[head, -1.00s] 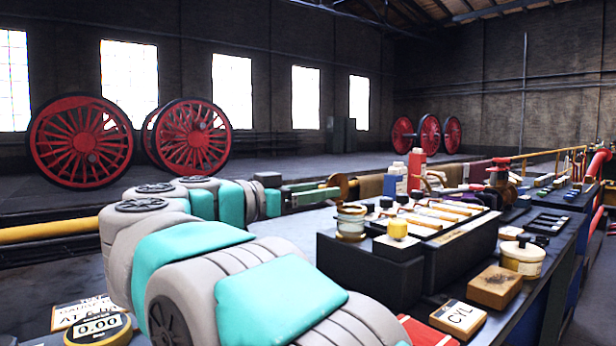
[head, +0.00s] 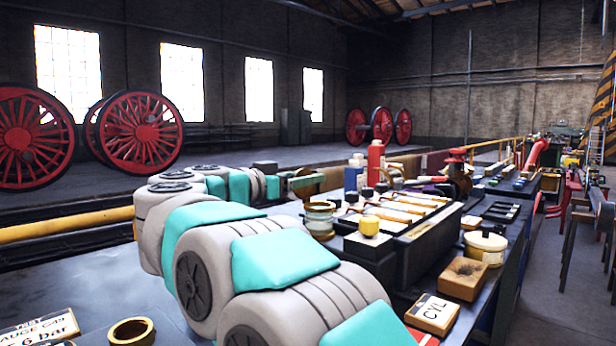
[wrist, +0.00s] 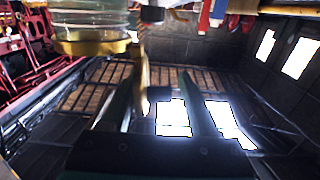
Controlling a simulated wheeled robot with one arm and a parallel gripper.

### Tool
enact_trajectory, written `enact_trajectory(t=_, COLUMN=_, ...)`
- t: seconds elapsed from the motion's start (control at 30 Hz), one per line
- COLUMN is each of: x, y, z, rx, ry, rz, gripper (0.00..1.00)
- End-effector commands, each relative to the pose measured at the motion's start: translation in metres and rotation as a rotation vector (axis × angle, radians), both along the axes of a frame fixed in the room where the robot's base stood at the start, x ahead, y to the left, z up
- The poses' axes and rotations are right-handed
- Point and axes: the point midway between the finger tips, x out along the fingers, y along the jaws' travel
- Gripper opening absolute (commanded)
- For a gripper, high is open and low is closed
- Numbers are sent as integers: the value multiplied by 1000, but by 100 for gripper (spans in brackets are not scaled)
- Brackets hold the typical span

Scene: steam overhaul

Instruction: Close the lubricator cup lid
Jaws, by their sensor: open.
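The lubricator cup (head: 319,220) is a small glass cup with brass bands at the left end of the bench. In the wrist view the cup (wrist: 92,42) fills the upper left. Its lid (head: 308,183) looks open, standing up on edge behind the cup. In the wrist view the lid (wrist: 141,72) shows nearly edge-on, with a dark knob beside it. My gripper (wrist: 158,78) is open, its fingers apart, with the lid's edge near the left finger. I cannot tell whether they touch. In the head view my gripper (head: 288,186) is small and partly hidden.
A black box (head: 415,235) with brass-tipped tools stands right of the cup. A yellow-topped item (head: 369,225), red and blue bottles (head: 375,165), a CYL block (head: 432,313), a brown block (head: 464,278) and a cream tin (head: 486,246) crowd the bench. A brass ring (head: 131,331) lies lower left.

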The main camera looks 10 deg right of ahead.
Motion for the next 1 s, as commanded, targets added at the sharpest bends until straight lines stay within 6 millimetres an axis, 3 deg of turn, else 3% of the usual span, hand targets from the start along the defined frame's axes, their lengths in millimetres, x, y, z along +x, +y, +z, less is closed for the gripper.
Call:
enact_trajectory(t=0.13, x=6, y=-10, z=0, rx=-1, ry=-1, rz=-1, gripper=61)
enact_trajectory(t=0.47, x=8, y=-13, z=0, rx=-1, ry=-1, rz=0, gripper=61)
enact_trajectory(t=1.0, x=8, y=-12, z=0, rx=-1, ry=-1, rz=0, gripper=2)
